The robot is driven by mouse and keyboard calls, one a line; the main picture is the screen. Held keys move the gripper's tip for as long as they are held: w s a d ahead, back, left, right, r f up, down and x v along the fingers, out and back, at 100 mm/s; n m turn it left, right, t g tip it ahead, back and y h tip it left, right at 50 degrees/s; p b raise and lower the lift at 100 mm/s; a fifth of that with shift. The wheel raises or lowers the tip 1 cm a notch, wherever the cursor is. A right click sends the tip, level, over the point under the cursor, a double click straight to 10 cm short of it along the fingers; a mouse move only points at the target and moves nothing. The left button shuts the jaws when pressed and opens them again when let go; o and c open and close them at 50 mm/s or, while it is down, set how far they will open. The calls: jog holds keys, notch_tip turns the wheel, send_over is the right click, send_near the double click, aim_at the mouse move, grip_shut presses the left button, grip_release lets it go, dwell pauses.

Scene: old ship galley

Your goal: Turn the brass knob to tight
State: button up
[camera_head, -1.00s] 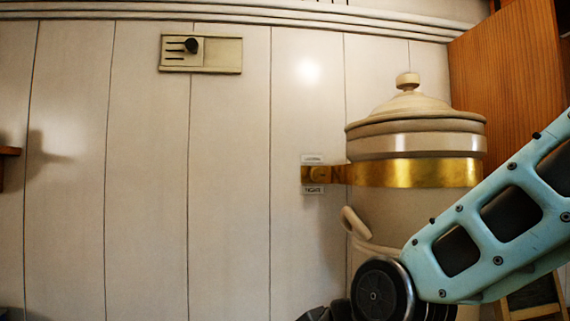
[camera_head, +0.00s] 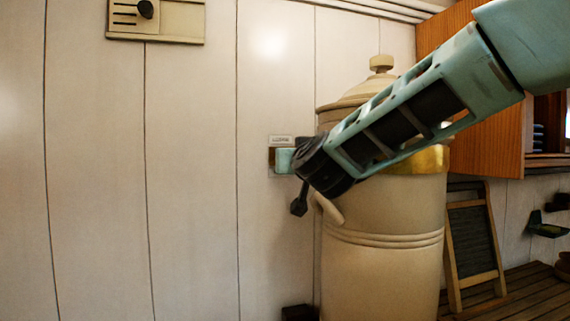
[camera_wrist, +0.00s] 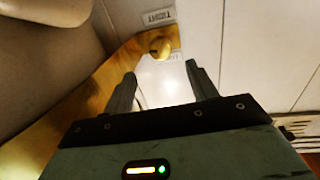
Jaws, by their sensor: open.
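The brass knob (camera_wrist: 160,46) shows in the wrist view as a small round brass head at the end of the brass strap (camera_wrist: 70,105), against the pale wall. A TIGHT label (camera_wrist: 158,16) and a partly covered LOOSE label (camera_wrist: 165,57) lie on either side of it. My gripper (camera_wrist: 163,80) is open and empty, with its fingertips spread just short of the knob, which is beyond them. In the head view my wrist covers the knob; the LOOSE label (camera_head: 281,141) and part of the brass strap (camera_head: 422,160) still show.
A large beige lidded crock (camera_head: 385,260) stands against the wall behind the strap, with a handle (camera_head: 328,207) near my wrist. A washboard (camera_head: 472,245) leans at the right on a slatted counter (camera_head: 520,293). A wall vent plate (camera_head: 155,22) is at upper left. The wall panels leftward are clear.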

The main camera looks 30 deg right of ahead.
jog(key=p+x, duration=0.3)
jog(key=x, duration=0.9)
jog(key=shift+w+d+p, duration=0.1)
jog(key=shift+w+p, duration=0.25)
jog(key=shift+p, duration=0.05)
jog(key=shift+c, duration=0.4)
jog(key=c, duration=0.9)
